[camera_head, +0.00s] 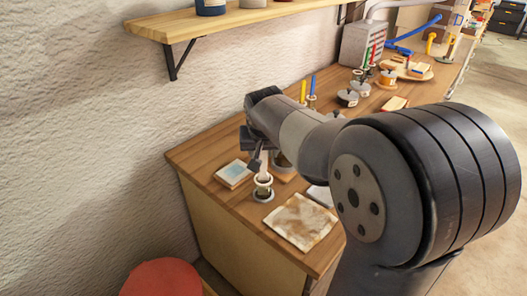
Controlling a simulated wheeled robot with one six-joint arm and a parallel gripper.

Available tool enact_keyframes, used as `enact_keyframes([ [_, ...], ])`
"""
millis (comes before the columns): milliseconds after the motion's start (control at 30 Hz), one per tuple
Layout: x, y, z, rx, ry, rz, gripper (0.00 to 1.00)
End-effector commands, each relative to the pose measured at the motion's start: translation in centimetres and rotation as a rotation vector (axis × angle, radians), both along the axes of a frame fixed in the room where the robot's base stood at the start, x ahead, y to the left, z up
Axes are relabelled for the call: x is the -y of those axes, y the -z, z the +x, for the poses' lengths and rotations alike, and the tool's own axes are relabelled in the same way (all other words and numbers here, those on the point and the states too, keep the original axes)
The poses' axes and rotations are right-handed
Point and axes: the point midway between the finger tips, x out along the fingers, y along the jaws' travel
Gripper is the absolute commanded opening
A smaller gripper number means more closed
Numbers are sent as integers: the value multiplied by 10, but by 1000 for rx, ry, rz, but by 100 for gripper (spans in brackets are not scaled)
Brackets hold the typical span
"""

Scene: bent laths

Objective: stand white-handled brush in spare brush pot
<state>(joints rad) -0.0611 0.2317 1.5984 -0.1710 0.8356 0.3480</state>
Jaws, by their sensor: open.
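My gripper (259,156) is open, pointing down above the near left end of the workbench. Just below its fingers a small pale pot (263,188) stands on the bench with a dark ring around its base. A short whitish upright piece (264,168) shows at the pot's mouth, beside the fingers. It may be the white-handled brush, but it is too small and partly covered to be sure. I cannot tell whether the fingers touch it. A second pot-like thing (281,163) stands behind, partly hidden by my arm.
A book or card with a blue top (234,173) lies left of the pot. A stained cloth (300,222) lies at the bench's (212,190) front. Spools (348,98), a grey box (362,44) and tools stand further back. A shelf (215,20) hangs above; a red stool (160,278) stands below.

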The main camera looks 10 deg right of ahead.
Motion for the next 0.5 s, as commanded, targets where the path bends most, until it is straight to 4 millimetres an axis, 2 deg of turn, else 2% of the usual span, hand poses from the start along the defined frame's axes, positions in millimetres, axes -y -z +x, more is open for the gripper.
enact_keyframes([
  [300, -6, -54, -27, 6, -2, 0, 45],
  [500, -9, -81, -42, 4, -2, 0, 45],
])
